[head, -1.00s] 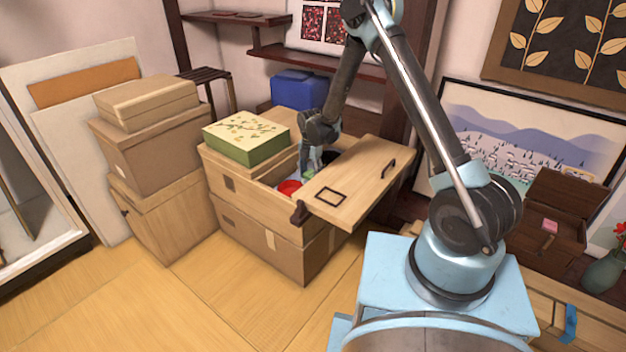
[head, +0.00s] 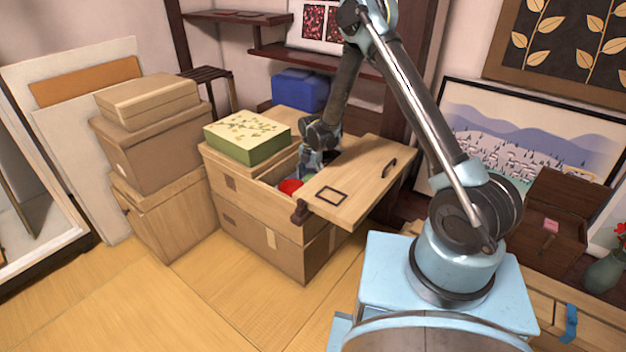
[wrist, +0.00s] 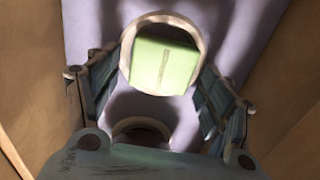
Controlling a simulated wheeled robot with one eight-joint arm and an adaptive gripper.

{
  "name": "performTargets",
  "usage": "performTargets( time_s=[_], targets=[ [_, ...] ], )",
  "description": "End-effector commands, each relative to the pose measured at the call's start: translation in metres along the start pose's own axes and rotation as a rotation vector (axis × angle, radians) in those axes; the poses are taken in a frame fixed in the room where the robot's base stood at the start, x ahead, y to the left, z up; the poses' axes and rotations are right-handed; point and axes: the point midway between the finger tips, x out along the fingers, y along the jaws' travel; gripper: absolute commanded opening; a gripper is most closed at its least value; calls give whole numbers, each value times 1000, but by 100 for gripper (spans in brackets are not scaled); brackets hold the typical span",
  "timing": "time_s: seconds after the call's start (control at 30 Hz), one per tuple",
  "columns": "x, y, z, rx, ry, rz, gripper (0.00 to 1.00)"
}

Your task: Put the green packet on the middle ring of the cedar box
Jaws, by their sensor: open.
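The cedar box (head: 238,190) is open at the top, with its wooden lid (head: 362,190) drawn aside to the right. My gripper (head: 312,162) reaches down into the opening. In the wrist view the green packet (wrist: 163,68) lies flat on a pale ring (wrist: 203,45), inside its outline as seen from above. My gripper (wrist: 157,78) is open, with one finger on each side of the ring and packet, and gaps show between the fingers and the packet. Part of another ring (wrist: 142,123) shows nearer to the palm, mostly hidden by my gripper.
A red thing (head: 290,187) is in the box near its front wall. A green patterned box (head: 247,138) stands on the left end. The box's brown walls (wrist: 285,105) stand close to my fingers. More boxes (head: 150,160) are stacked at left; floor in front is clear.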

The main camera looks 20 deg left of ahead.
Motion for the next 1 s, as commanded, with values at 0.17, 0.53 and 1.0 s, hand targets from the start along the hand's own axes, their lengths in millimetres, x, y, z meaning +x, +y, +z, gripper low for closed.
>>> performTargets(
  time_s=[0.17,0.53,1.0],
  targets=[
    [-6,0,0,1,0,0,74],
    [-57,-1,1,1,0,0,74],
    [-117,-1,1,1,0,0,74]
  ],
)
